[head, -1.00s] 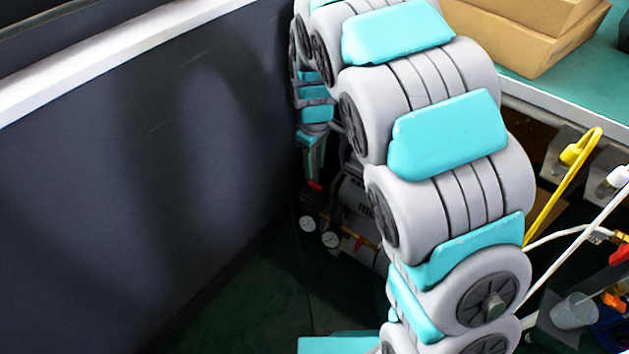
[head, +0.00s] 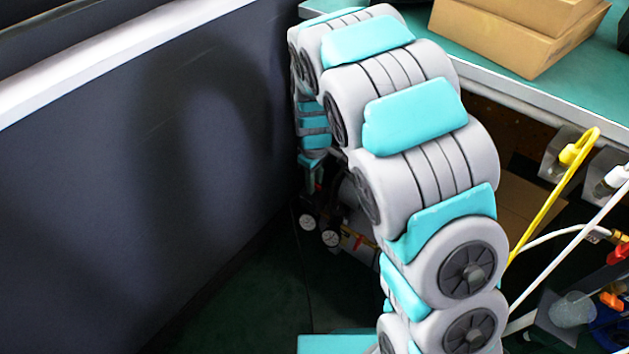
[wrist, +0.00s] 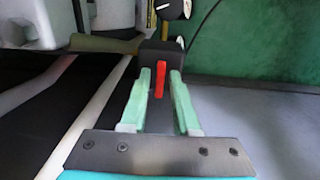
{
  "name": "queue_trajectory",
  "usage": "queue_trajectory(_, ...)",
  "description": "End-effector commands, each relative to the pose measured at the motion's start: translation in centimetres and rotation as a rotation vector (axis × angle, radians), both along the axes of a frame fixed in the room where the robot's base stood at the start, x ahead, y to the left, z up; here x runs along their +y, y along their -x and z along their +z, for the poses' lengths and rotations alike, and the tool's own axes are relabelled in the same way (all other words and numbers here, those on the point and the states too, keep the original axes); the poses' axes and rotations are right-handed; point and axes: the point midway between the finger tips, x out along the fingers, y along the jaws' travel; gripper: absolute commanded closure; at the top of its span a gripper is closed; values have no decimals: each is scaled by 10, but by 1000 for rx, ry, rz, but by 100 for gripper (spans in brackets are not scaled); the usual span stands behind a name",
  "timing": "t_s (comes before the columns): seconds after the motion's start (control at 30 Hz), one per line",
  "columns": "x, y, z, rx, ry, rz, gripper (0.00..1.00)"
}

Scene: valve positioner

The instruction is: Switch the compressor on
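The compressor (head: 352,205) is low in the dark corner beside the wall in the head view, largely hidden behind my arm. In the wrist view a black switch box (wrist: 160,48) carries a red switch lever (wrist: 159,76). My gripper (wrist: 159,74) has two pale green fingers, one on each side of the lever. The fingers are apart, with a gap between the lever and the right finger; contact with the left finger cannot be told. In the head view the fingers (head: 312,180) are small and reach down at the compressor; the lever is not clearly visible there.
Pressure gauges (head: 330,238) sit low on the compressor, and a gauge (wrist: 172,8) shows beyond the switch box. A dark wall (head: 140,190) stands close on the left. A green-topped bench (head: 490,75) with cardboard boxes (head: 520,35) and hanging cables (head: 545,205) is on the right.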

Motion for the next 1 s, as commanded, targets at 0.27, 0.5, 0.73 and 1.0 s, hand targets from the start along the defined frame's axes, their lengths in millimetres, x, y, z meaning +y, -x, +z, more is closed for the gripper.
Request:
queue_trajectory(0.27,0,0,0,0,0,0,100)
queue_trajectory(0.5,0,0,0,0,0,0,100)
queue_trajectory(0.73,0,0,0,0,0,-3,100)
queue_trajectory(1.0,0,0,0,0,0,-73,100)
